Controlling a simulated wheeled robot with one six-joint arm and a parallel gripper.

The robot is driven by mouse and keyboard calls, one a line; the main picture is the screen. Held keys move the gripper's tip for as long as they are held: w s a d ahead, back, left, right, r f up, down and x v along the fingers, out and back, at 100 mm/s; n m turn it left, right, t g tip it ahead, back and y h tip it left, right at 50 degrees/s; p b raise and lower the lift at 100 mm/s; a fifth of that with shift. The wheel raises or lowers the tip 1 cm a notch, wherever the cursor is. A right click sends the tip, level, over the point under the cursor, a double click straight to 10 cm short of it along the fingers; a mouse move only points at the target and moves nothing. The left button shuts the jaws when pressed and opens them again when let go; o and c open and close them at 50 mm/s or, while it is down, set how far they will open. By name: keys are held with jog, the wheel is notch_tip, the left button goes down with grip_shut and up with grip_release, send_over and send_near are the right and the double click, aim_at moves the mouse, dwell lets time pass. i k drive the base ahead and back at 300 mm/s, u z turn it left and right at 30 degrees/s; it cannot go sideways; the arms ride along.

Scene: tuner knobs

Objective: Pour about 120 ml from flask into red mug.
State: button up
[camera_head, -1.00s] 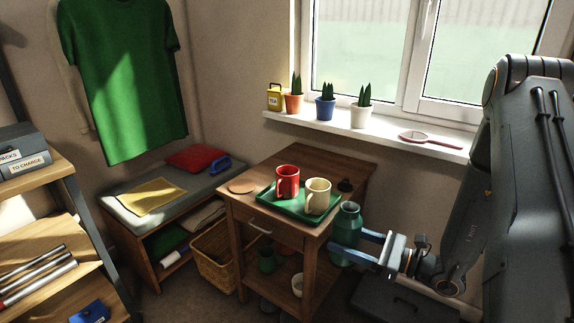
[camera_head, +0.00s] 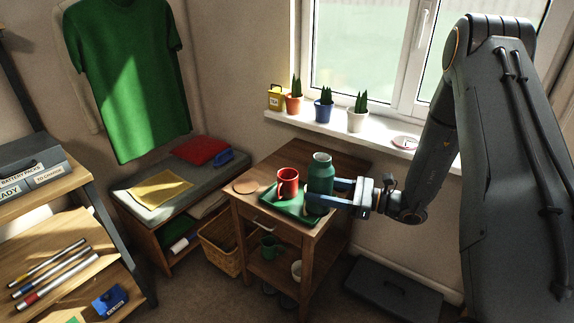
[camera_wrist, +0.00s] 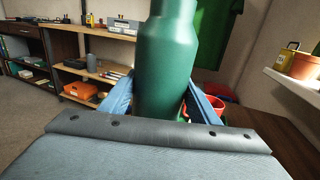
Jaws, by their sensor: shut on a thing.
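The green flask (camera_head: 320,171) is upright in my gripper (camera_head: 326,192), whose blue fingers close on its sides. In the wrist view the flask (camera_wrist: 167,60) stands between the two fingers, its top out of frame. In the head view it is just right of the red mug (camera_head: 288,181), over or behind the tray's right part; I cannot tell its exact height. The red mug stands upright on the green tray (camera_head: 277,207); its inside is dark. A small part of it shows behind the flask in the wrist view (camera_wrist: 213,99).
The tray rests on a wooden side table (camera_head: 300,232) with a round coaster (camera_head: 245,186) at its left. Potted plants, including a white pot (camera_head: 357,121), line the windowsill behind. A dark case (camera_head: 393,290) lies on the floor at right.

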aim_at(287, 178)
jog(key=i, duration=0.9)
